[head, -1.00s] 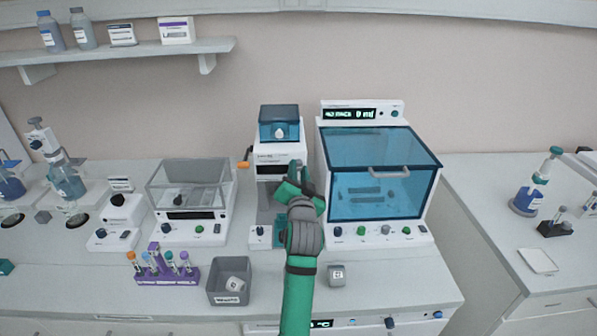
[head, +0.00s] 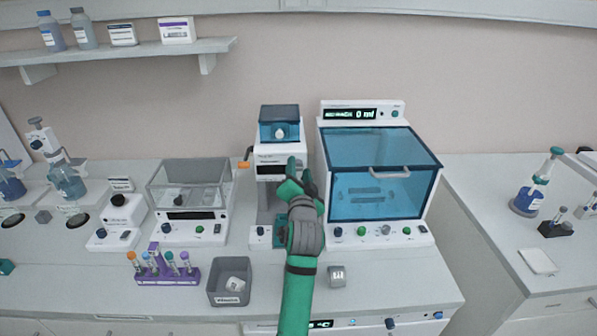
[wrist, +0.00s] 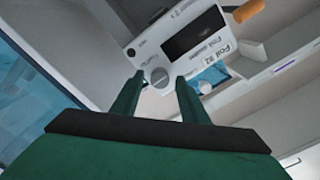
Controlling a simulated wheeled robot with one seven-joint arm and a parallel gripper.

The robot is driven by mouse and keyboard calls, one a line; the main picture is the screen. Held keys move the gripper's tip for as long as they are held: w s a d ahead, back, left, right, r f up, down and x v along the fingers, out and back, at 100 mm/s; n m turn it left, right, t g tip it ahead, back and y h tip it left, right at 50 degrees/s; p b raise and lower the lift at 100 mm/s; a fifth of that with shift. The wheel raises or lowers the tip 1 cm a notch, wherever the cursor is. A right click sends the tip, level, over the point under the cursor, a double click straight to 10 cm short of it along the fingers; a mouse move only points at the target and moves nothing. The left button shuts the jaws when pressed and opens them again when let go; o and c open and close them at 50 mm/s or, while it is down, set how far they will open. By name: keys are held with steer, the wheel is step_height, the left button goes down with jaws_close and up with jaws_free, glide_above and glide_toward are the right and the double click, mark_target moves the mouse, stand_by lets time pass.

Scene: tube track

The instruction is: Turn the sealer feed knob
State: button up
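The sealer (head: 281,150) is the narrow white machine with a blue top box and an orange side crank, at the middle of the bench. Its front panel, with a dark window and a "Foil" label, shows tilted in the wrist view (wrist: 195,35). A round grey knob (wrist: 158,77), likely the feed knob, is on that panel, just beyond and between my fingertips. My gripper (wrist: 155,82) is open, its two green fingers apart with nothing visible between them. In the head view my gripper (head: 299,172) is in front of the sealer's right side and hides the knob.
A blue-windowed cabinet (head: 374,207) stands close on the right of the sealer. A clear-lidded device (head: 190,190) is on the left. In front are a purple tube rack (head: 166,272), a grey bin (head: 231,298) and a small grey block (head: 337,277).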

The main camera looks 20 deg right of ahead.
steer(key=shift+a, duration=0.1)
steer(key=shift+s+f, duration=0.1)
steer(key=shift+s, duration=0.25)
steer(key=v, duration=1)
steer(key=shift+a, duration=0.15)
